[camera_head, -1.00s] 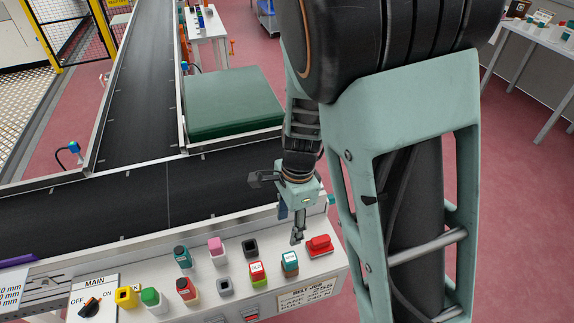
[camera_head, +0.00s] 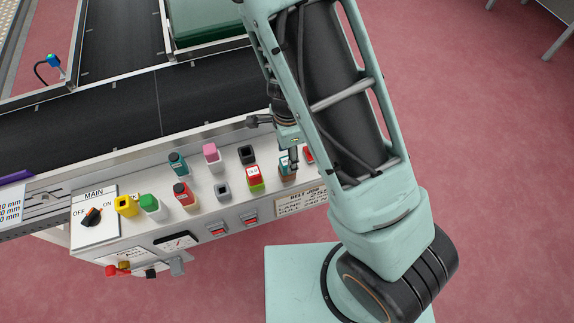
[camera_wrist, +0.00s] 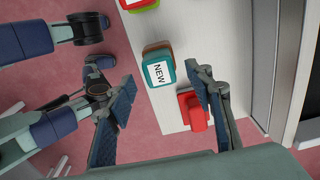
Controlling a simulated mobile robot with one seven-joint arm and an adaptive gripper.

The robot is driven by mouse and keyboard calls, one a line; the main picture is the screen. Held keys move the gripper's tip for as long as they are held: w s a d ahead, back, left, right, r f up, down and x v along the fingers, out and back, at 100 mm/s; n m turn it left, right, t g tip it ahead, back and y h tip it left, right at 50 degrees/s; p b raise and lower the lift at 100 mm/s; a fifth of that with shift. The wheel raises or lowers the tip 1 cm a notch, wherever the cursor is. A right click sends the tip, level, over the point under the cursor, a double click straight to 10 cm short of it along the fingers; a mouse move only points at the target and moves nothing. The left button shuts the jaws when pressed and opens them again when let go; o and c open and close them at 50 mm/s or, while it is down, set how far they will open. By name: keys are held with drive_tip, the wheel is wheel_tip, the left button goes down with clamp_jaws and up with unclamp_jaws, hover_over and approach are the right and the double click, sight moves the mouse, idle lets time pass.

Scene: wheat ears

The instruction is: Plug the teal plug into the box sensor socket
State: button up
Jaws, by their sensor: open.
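A teal plug with a white "NEW" label (camera_wrist: 158,71) stands on a brown base on the white panel. It also shows in the head view (camera_head: 285,164), partly hidden by my gripper. My gripper (camera_wrist: 163,78) is open, its fingers on either side of that plug in the wrist picture; I cannot tell if they touch it. In the head view my gripper (camera_head: 292,159) is over the panel's right end. Another teal-topped piece (camera_head: 178,162) stands further left. A black square holder (camera_head: 247,154) and a grey one (camera_head: 222,191) look empty. I cannot read which socket is the box sensor's.
A red piece (camera_wrist: 194,110) is close by the right finger. A red-and-green labelled piece (camera_head: 254,175) stands left of the teal plug. Pink, red, green and yellow pieces stand further left. A dark conveyor belt (camera_head: 110,110) runs behind the panel.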

wheel_tip(320, 180, down, 4)
drive_tip(key=shift+f+b, duration=0.1)
drive_tip(key=shift+b, duration=0.3)
drive_tip(key=shift+c, duration=0.4)
drive_tip(key=c, duration=1.2)
drive_tip(key=shift+r, duration=0.25)
